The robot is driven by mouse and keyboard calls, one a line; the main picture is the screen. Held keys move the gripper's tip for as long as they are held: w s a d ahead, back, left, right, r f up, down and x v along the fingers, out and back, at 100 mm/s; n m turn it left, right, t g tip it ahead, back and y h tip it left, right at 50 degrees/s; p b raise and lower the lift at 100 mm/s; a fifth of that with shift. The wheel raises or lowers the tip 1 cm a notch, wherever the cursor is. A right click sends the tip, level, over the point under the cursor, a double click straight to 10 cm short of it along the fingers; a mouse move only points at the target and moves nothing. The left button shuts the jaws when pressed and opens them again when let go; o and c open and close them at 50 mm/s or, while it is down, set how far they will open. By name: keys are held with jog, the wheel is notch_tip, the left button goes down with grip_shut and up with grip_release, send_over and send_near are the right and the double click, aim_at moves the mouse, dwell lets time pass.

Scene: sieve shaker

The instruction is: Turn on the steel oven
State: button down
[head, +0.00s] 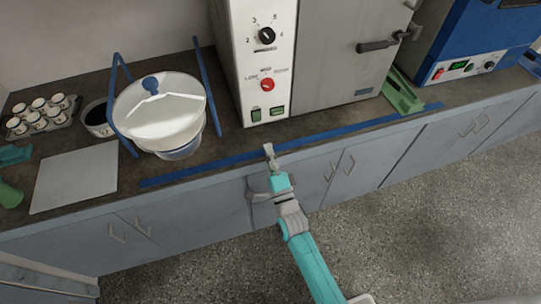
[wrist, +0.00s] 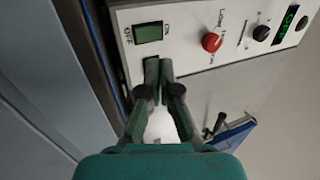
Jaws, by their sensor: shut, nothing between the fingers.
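The steel oven (head: 325,50) stands on the counter with a white control panel at its left. The panel carries a black knob (head: 267,36), a red knob (head: 267,85) and two green switches low down, the left one (head: 256,115) and the right one (head: 277,111). My gripper (head: 268,147) is shut and empty, in front of the panel's lower edge. In the wrist view the fingertips (wrist: 158,66) are close to the panel, beside a green switch (wrist: 148,34) with ON/OFF lettering. The fingers partly hide the panel there; contact cannot be told.
A blue oven (head: 470,40) stands to the right. A green object (head: 403,95) lies between the ovens. A lidded bowl (head: 160,110), a grey board (head: 75,180) and a tray of small cups (head: 40,115) are on the left. Blue tape (head: 200,173) runs along the counter's front.

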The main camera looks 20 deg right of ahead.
aim_at(257, 114)
jog(key=x, duration=0.9)
jog(key=shift+w+r, duration=0.15)
jog(key=shift+w, duration=0.2)
